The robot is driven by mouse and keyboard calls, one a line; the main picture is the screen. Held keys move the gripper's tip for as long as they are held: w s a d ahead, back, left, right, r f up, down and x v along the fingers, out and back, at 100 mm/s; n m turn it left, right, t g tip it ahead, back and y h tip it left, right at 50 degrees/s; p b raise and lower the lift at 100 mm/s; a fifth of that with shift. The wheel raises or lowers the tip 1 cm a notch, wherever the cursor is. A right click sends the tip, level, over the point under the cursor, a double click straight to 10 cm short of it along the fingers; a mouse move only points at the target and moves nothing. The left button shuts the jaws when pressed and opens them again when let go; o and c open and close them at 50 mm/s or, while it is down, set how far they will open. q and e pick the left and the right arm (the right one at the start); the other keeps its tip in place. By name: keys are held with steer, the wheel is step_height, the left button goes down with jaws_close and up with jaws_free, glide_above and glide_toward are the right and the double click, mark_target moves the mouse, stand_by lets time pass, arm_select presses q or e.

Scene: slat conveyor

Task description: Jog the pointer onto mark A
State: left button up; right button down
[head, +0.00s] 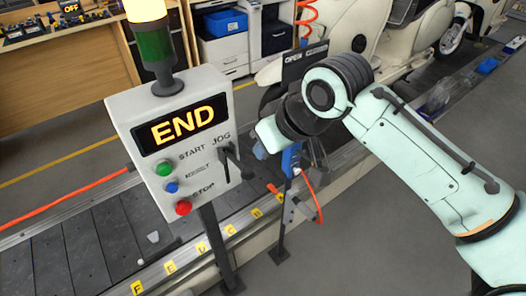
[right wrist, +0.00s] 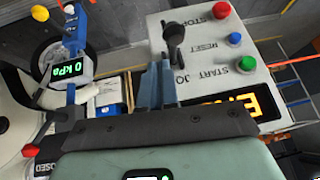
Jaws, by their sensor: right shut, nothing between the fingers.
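The grey control box (head: 185,165) shows END on its lit display. Its black jog lever (head: 228,160) sticks out at the right under the word JOG; its round knob (right wrist: 174,33) shows in the right wrist view. My right gripper (head: 260,150) is shut and empty, close to the lever on its right side; I cannot tell whether they touch. In the right wrist view its fingertips (right wrist: 157,72) lie just below the knob. Yellow letter marks, among them C (head: 230,229) and F (head: 137,288), run along the conveyor edge. I cannot make out mark A or the pointer for certain. My left gripper is out of view.
Green (head: 165,169), blue (head: 172,187) and red (head: 183,207) buttons sit left of the lever. The dark slat conveyor (head: 40,262) passes behind the box post.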

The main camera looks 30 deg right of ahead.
steer(key=a+p+v, duration=0.1)
steer(key=v, duration=0.6)
steer(key=shift+d+r, duration=0.3)
steer(key=shift+r, duration=0.05)
stand_by(0.4)
